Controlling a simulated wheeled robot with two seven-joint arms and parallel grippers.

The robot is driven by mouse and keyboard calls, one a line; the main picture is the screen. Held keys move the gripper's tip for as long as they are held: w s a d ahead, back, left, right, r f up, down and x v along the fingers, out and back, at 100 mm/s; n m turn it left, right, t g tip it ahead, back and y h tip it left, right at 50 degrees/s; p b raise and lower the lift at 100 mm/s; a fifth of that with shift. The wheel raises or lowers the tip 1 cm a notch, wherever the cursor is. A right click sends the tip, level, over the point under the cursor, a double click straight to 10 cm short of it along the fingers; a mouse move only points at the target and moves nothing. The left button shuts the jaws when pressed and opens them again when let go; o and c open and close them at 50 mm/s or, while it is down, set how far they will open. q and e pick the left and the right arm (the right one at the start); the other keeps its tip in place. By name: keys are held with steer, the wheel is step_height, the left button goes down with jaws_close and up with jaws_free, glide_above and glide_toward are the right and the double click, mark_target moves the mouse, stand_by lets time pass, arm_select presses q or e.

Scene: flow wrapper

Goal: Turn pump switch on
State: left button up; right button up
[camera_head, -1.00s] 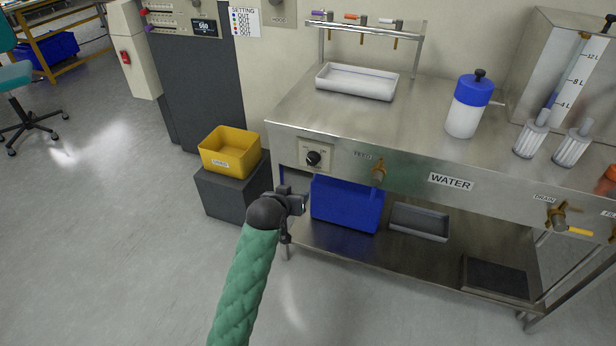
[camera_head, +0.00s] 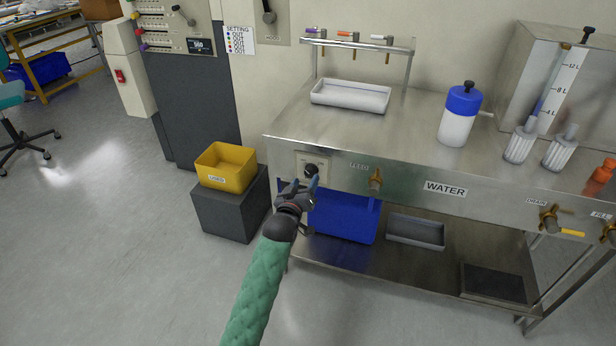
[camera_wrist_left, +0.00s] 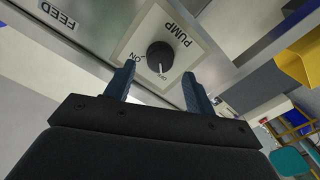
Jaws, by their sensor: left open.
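The pump switch is a round black knob (camera_wrist_left: 160,57) on a pale plate (camera_wrist_left: 184,83) marked PUMP, ON and OFF in the left wrist view. The knob's white line points toward the OFF mark. In the head view the knob (camera_head: 311,170) sits on the left end of the steel bench front. My left gripper (camera_head: 300,184) is open just in front of and below the knob. In the left wrist view its two fingers (camera_wrist_left: 158,88) stand apart, one on each side below the knob. They do not appear to touch it. My right gripper is not in view.
A brass FEED valve (camera_head: 376,180) sticks out right of the plate. A blue bin (camera_head: 342,222) stands on the shelf below. A yellow box (camera_head: 225,168) on a dark block (camera_head: 228,212) stands at left. The floor in front is clear.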

mark_target(309, 174)
arm_select(q)
steer(key=shift+x, duration=1.95)
steer(key=c, duration=1)
